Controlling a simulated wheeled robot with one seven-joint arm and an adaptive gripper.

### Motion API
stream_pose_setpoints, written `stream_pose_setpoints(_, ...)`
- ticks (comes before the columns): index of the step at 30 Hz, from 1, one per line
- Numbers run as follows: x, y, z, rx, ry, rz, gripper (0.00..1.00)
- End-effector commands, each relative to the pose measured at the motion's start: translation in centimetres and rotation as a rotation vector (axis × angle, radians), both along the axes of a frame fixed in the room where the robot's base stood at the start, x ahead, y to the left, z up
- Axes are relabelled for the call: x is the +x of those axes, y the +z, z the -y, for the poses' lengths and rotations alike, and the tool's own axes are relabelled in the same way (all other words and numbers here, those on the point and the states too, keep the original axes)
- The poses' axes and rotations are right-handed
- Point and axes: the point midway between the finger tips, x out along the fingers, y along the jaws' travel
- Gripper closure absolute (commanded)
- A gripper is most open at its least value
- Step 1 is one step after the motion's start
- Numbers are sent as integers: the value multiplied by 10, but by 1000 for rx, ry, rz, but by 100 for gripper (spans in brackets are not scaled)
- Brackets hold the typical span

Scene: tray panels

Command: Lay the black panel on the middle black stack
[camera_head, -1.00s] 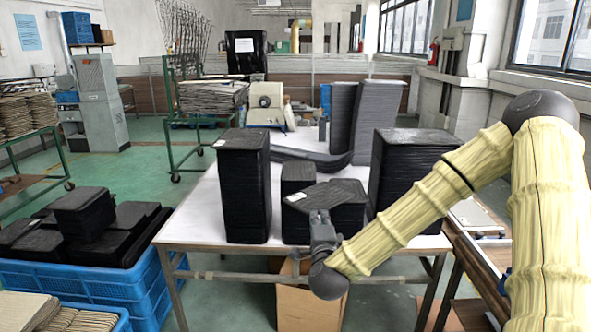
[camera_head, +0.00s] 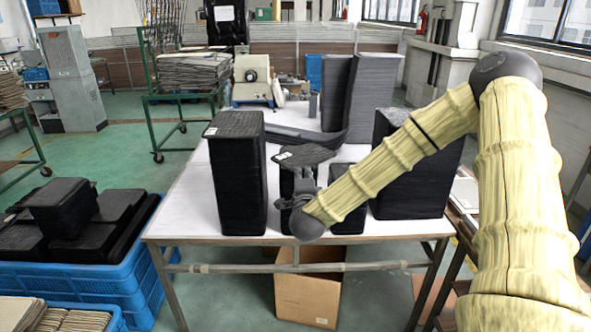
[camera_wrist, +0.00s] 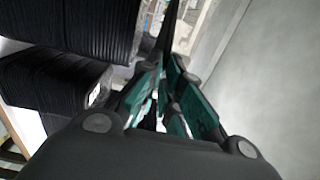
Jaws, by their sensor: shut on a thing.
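My gripper (camera_head: 298,190) is shut on a black panel (camera_head: 303,156) with a small white label near its left corner. The panel is held roughly flat, over or in front of a shorter black stack (camera_head: 290,218); I cannot tell whether they touch. A second short black stack (camera_head: 347,215) stands right of my wrist, partly hidden by the arm. In the wrist view, the green-padded fingers (camera_wrist: 168,95) close towards a thin dark edge (camera_wrist: 171,28), likely the panel.
A tall black stack (camera_head: 238,185) stands close on the left, and a wide one (camera_head: 425,180) on the right behind my arm. Tall grey-black stacks (camera_head: 370,90) and a curved black piece (camera_head: 300,136) lie behind. The table's (camera_head: 185,205) left side is clear.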

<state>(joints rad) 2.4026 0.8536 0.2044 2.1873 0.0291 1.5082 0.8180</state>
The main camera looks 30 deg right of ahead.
Motion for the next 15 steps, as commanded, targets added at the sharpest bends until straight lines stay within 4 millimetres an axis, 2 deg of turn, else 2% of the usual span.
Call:
stream_pose_setpoints(9,55,-3,20,-1,-3,-1,100)
stream_pose_setpoints(15,78,-7,28,-1,-2,-1,100)
